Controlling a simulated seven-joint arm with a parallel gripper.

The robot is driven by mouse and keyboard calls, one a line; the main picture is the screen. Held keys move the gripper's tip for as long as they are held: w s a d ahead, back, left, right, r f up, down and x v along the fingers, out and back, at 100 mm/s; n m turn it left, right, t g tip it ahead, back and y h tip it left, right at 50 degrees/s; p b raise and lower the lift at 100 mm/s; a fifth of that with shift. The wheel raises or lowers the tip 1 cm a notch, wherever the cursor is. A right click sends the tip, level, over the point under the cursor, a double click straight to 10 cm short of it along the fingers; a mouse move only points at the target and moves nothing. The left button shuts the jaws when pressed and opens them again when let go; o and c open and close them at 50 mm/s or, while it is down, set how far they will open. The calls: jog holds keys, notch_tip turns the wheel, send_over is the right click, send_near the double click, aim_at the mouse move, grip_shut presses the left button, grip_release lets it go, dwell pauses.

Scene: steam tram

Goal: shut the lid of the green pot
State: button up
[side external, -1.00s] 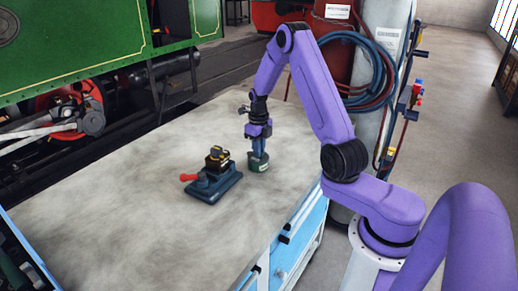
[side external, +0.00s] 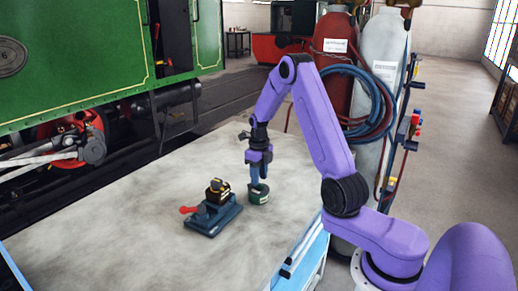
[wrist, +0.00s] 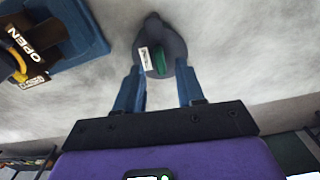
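The green pot (side external: 258,195) stands on the bench top, to the right of the vise. In the wrist view a round dark grey part of it (wrist: 174,44) shows, with a small knob-like end, a white label and a green patch; whether the lid is open or shut I cannot tell. My gripper (side external: 259,180) points down at the pot's top in the side view. In the wrist view my gripper (wrist: 160,72) has its two blue fingers apart, with the pot beyond and between them. Contact with the pot is unclear.
The bench top (side external: 110,225) is otherwise bare. Gas cylinders (side external: 380,75) with hoses stand behind the arm; a green tram (side external: 90,50) is at left.

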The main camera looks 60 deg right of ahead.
notch_tip(320, 180, up, 15)
dwell(0.3)
